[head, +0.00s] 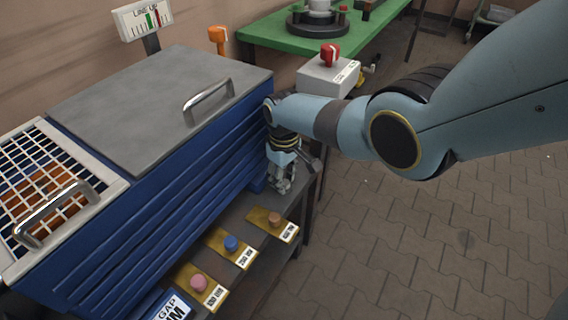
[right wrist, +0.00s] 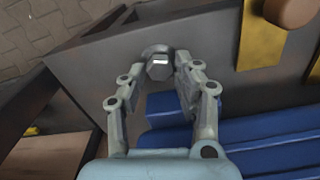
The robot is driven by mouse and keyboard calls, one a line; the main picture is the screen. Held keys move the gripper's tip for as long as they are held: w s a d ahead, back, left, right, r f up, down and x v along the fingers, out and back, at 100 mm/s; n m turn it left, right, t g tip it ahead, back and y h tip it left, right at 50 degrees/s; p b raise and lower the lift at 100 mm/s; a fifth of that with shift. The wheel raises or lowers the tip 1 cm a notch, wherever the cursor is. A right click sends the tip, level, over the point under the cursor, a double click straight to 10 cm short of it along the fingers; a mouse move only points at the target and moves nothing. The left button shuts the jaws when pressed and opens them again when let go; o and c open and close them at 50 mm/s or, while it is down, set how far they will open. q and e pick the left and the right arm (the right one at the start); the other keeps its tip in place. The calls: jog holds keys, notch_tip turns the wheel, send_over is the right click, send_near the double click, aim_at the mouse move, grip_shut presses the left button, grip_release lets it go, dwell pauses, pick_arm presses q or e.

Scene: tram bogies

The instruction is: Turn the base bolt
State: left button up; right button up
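The base bolt (right wrist: 158,63), a grey hex head, sits on the dark base surface at the foot of the blue cabinet. It shows in the right wrist view just ahead of and between my right fingertips (right wrist: 159,72). The fingers look spread, one to either side of the head, with a small gap visible; I cannot tell whether they touch it. In the head view my right gripper (head: 281,182) points down beside the cabinet's right corner, and the bolt is hidden there. My left gripper is not in view.
The blue cabinet (head: 170,215) with a grey lid (head: 150,100) stands close left of my right gripper. Brown (head: 274,219), blue (head: 231,243) and pink (head: 198,283) knobs on yellow plates line the shelf in front. A green table (head: 280,32) stands behind. Open paved floor lies right.

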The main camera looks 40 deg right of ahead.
notch_tip(320, 180, up, 12)
jog(key=shift+f, duration=0.2)
dwell(0.6)
jog(key=s+f, duration=1)
jog(key=s, duration=0.5)
jog(key=s+f+m, duration=0.1)
jog(key=s+f, duration=1)
jog(key=s, duration=0.5)
jog(key=s+f, duration=1.1)
jog(key=s, duration=0.5)
jog(key=shift+d+f+m+t+h, duration=0.15)
jog(key=shift+m+t+h, duration=0.25)
jog(key=shift+o, duration=0.5)
